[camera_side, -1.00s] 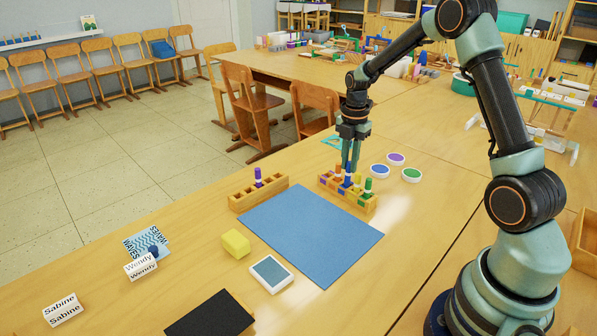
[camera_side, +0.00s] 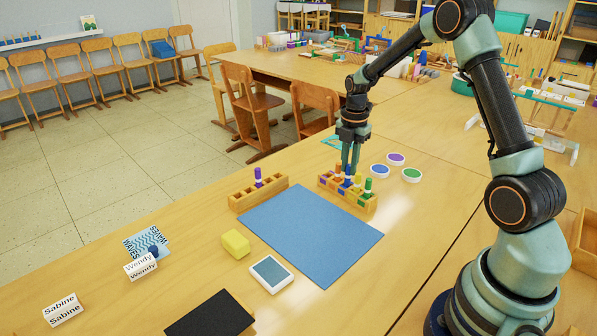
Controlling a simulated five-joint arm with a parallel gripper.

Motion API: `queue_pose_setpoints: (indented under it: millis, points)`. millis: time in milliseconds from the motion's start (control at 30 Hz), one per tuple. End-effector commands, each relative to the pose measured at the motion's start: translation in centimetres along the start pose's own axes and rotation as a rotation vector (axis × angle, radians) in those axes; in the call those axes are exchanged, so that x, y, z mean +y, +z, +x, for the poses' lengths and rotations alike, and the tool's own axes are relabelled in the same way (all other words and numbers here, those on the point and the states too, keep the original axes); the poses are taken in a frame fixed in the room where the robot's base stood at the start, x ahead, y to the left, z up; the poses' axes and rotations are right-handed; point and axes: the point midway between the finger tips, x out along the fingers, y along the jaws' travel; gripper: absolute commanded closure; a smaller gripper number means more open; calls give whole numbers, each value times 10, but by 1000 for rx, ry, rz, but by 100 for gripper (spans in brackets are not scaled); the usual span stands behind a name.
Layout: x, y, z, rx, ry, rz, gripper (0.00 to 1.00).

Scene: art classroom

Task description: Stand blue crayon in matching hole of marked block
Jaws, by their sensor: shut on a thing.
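My gripper (camera_side: 350,166) points down over the wooden block (camera_side: 367,206) at the right of the blue mat and is shut on the blue crayon (camera_side: 346,182). The blue crayon is upright at this block, among an orange crayon and a green crayon (camera_side: 368,187) that stand in it. Coloured marks show on the block's front. I cannot tell how deep the blue crayon sits in its hole. A second wooden block (camera_side: 241,203) stands at the mat's far left edge, with a purple crayon (camera_side: 258,177) upright in it and several empty holes.
The blue mat (camera_side: 310,235) is bare. Purple, blue and green round discs (camera_side: 412,175) lie right of the crayon block. A yellow block (camera_side: 235,244), a blue-faced card (camera_side: 271,273), a black pad (camera_side: 210,318) and name cards (camera_side: 141,265) lie at the front left.

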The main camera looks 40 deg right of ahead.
Motion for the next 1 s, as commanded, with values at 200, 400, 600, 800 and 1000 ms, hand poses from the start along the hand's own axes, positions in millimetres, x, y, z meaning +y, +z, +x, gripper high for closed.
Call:
queue_pose_setpoints:
  millis: [200, 400, 600, 800, 1000]
  points:
    - [0, 0, 4, 0, -1, 0, 100]
    - [0, 0, 5, 0, 0, 0, 100]
    - [0, 0, 5, 0, 0, 0, 100]
    - [0, 0, 4, 0, 0, 0, 46]
    - [0, 0, 5, 0, -1, 0, 46]
